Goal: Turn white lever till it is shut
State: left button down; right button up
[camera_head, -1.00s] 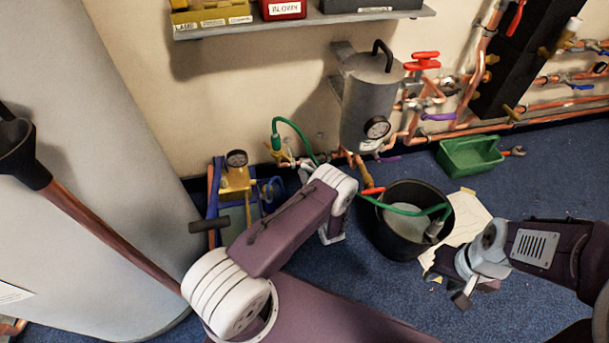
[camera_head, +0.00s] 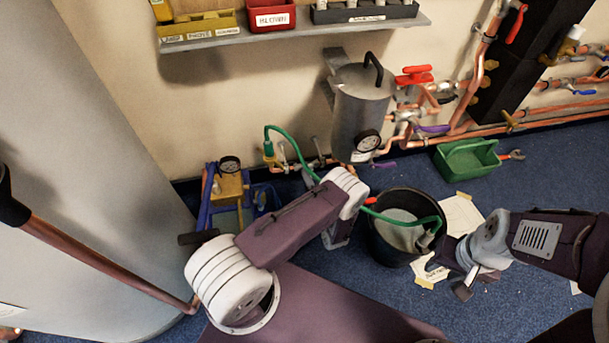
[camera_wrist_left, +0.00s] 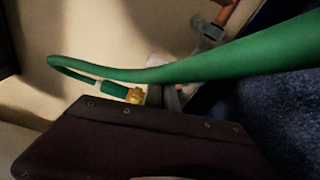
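A small pale handle that may be the white lever (camera_head: 282,151) shows by the brass fitting (camera_head: 269,149) low on the wall, left of the grey tank (camera_head: 361,107). A green hose (camera_head: 296,148) runs from this fitting behind my left arm; it crosses the left wrist view (camera_wrist_left: 200,64) close to the camera. In that view a blurred grey-white part stands behind my dark wrist body, and I cannot tell what it is. My left gripper's fingers are hidden in both views. My right gripper (camera_head: 466,280) hangs above the floor at the right, away from the fitting; its finger gap is unclear.
A black bucket (camera_head: 385,245) holding the hose end stands right of my left arm. A yellow and blue pump with a gauge (camera_head: 229,185) stands left of it. A green tray (camera_head: 467,158), papers (camera_head: 463,215) and a shelf (camera_head: 297,34) with bins are nearby.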

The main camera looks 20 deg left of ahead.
pick_arm(q)
jog(key=shift+w+d+r, duration=0.1)
jog(key=shift+w+d, duration=0.05)
dwell(0.4)
jog(key=shift+d, duration=0.1)
jog(key=p+v, duration=0.4)
jog(key=v, duration=0.5)
